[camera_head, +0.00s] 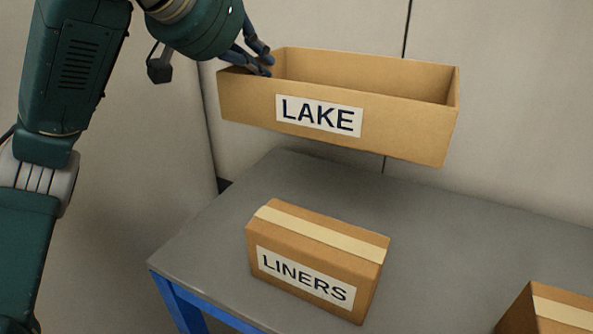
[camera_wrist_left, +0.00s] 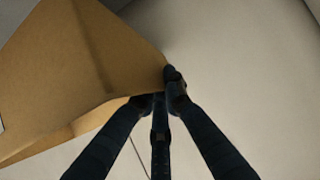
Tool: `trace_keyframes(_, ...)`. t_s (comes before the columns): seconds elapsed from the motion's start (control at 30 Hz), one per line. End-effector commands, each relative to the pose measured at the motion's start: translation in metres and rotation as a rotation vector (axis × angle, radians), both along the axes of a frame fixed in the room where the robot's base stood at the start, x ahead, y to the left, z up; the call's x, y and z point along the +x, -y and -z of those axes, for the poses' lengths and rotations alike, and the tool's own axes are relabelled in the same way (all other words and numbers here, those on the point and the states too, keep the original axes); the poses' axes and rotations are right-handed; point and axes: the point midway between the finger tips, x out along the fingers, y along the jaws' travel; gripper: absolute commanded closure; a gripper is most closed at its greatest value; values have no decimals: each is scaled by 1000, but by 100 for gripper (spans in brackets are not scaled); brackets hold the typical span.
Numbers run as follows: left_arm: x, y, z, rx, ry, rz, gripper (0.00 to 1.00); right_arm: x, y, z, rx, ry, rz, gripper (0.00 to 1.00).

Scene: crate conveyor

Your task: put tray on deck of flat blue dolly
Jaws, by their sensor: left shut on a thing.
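The open tan cardboard tray (camera_head: 408,138), labelled LAKE, hangs in the air above the back of the grey table, slightly tilted. My left gripper (camera_head: 266,66) is shut on the tray's left end wall in the head view. In the left wrist view the fingers (camera_wrist_left: 163,88) meet at a corner of the tray (camera_wrist_left: 75,75). Most of the tray's inside floor is hidden. I see no flat blue dolly in either view. My right gripper is not in view.
A closed box labelled LINERS (camera_head: 272,244) stands on the grey table (camera_head: 225,235), below the tray. Another taped box (camera_head: 517,310) is cut off at the lower right. A pale panelled wall (camera_head: 510,80) stands behind. The table has blue legs (camera_head: 185,308).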

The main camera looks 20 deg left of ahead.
Motion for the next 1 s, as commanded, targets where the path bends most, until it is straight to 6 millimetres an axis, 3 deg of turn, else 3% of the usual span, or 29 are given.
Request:
trace_keyframes(0.5, -1, -1, 131, 1, -4, -1, 100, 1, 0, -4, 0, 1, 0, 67)
trace_keyframes(0.83, -1, 0, 161, -1, -2, 0, 100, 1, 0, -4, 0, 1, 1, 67)
trace_keyframes(1.0, -1, 0, 186, 1, -4, -1, 100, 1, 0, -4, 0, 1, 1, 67)
